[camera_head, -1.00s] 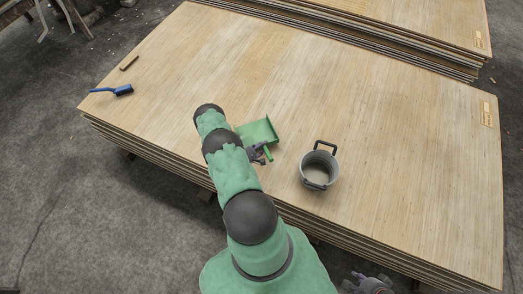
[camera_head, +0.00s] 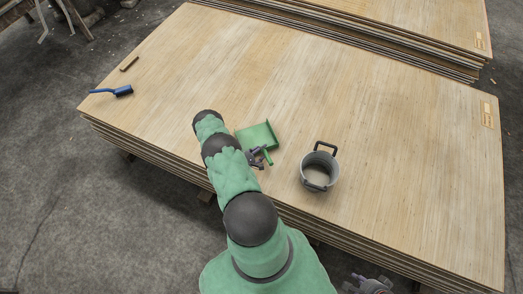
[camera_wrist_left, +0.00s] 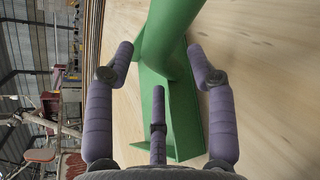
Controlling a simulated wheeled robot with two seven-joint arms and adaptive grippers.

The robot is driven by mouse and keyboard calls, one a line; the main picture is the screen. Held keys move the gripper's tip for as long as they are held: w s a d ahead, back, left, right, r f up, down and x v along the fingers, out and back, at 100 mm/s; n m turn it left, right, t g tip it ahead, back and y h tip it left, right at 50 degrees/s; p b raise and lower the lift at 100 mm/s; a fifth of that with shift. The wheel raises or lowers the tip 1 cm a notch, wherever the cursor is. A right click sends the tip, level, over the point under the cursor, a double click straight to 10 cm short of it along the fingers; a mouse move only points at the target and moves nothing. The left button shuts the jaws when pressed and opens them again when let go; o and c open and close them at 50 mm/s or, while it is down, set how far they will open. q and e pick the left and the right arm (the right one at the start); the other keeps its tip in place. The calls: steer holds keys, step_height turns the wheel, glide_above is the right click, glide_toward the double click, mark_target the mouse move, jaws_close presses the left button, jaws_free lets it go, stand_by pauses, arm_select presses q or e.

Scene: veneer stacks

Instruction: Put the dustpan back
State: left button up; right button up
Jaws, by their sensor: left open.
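The green dustpan (camera_head: 259,136) lies on the near part of the veneer stack (camera_head: 330,90), left of the grey pot, with its handle pointing toward the near edge. My left gripper (camera_head: 257,158) is at the handle end, partly hidden by my arm.
A grey pot (camera_head: 318,174) with dark handles stands right of the dustpan. A blue brush (camera_head: 113,91) and a small brown block (camera_head: 129,63) lie at the left of the stack. Another veneer stack (camera_head: 400,18) is behind. The stack's right half is clear.

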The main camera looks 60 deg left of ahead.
arm_select(q)
steer(key=p+v, duration=0.1)
steer(key=v, duration=1)
steer(key=shift+p, duration=0.3)
